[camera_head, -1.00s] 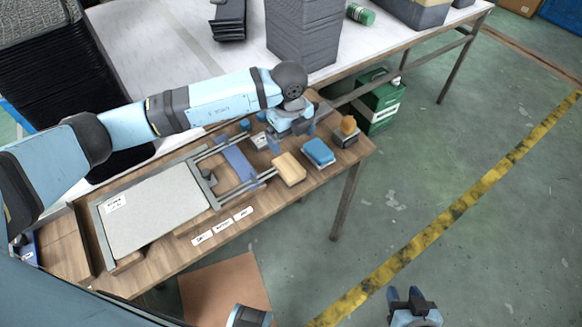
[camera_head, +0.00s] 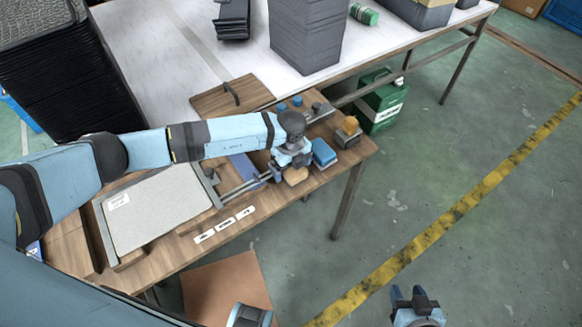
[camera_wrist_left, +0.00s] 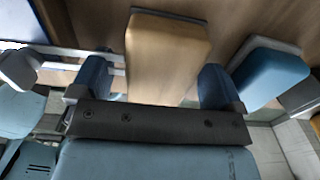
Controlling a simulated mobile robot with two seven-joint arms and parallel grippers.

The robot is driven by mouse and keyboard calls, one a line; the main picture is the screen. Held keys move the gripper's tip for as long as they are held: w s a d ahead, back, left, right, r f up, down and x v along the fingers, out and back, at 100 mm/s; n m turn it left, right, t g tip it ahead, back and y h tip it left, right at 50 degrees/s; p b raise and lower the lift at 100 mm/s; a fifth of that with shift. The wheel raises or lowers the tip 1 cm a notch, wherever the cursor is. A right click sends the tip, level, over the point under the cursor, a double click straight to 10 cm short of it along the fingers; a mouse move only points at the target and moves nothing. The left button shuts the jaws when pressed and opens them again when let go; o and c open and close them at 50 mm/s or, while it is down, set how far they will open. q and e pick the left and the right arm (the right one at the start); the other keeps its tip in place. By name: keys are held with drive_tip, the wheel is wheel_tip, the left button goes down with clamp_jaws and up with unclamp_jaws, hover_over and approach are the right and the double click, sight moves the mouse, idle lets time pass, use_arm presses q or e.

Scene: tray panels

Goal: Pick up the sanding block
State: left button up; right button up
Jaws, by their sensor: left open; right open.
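The tan block with a thin grey layer along its edge, which looks like the sanding block (camera_head: 295,177), lies on the wooden bench near its front edge. In the left wrist view the tan block (camera_wrist_left: 168,50) lies lengthwise between the two blue fingers. My left gripper (camera_wrist_left: 152,80) is open over it, a finger on either side; I cannot tell whether they touch it. In the head view my left gripper (camera_head: 284,170) hides the block's back part. My right gripper (camera_head: 412,298) is open and empty over the floor, away from the bench.
A blue block (camera_head: 324,153) lies close to the right of the tan block; it also shows in the left wrist view (camera_wrist_left: 270,72). An orange-knobbed block (camera_head: 348,130) stands further right. A frame with metal rails (camera_head: 240,188) and a grey panel (camera_head: 155,212) lie left.

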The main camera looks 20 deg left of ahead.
use_arm(q)
drive_tip(key=shift+f, duration=0.3)
drive_tip(key=c, duration=1)
drive_tip(key=shift+c, duration=0.2)
drive_tip(key=shift+r, duration=0.1)
wheel_tip(320, 180, up, 20)
drive_tip(key=shift+b, duration=0.35)
drive_tip(key=shift+o, duration=0.6)
